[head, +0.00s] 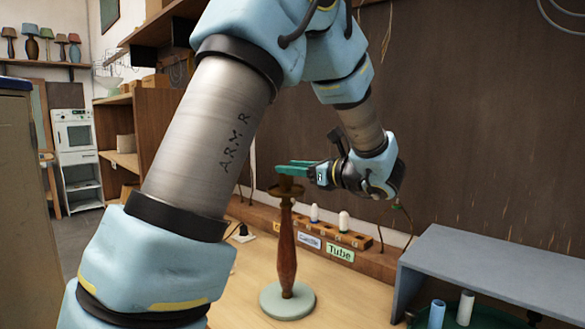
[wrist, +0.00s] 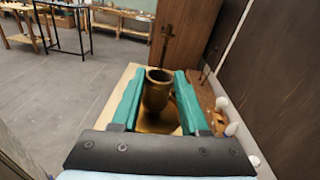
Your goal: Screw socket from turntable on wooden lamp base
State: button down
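The wooden lamp base (head: 287,245) stands upright on the table, a dark turned column on a pale round foot. The brownish socket (wrist: 158,92) is at the top of the column, with its open end up; in the head view it shows just under the fingers (head: 287,187). My gripper (head: 303,165) reaches in from the right, level above the column. Whether the thread is engaged is hidden. Part of a dark green turntable (head: 480,319) shows at lower right.
A grey shelf (head: 500,270) stands over the turntable, which carries a blue tube (head: 437,314) and a white tube (head: 465,308). A wooden rack (head: 345,236) with labels and white bulb-like pieces runs behind the lamp base, close to the wall. The table around the foot is clear.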

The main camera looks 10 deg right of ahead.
jog(key=c, duration=1)
grip_release()
jog(key=shift+r, duration=0.1)
grip_shut()
jog(key=m+t+h+b, duration=0.2)
jog(key=h, duration=0.1)
jog(key=shift+s+a, duration=0.15)
jog(key=shift+a, duration=0.2)
jog(key=m+h+b, duration=0.1)
jog(key=h+b, duration=0.1)
jog(key=m+t+h+b, duration=0.1)
jog(key=m+h, duration=0.1)
jog(key=m+t+h+b, duration=0.1)
jog(key=m+h+b, duration=0.1)
jog(key=shift+a+f+h+b, duration=0.3)
jog(key=shift+a+f, duration=0.05)
jog(key=shift+a, duration=0.05)
jog(key=shift+s+r+m+h+b, duration=0.1)
jog(key=shift+r+m+h+b, duration=0.3)
jog(key=shift+m+h, duration=0.3)
jog(key=shift+f, duration=0.1)
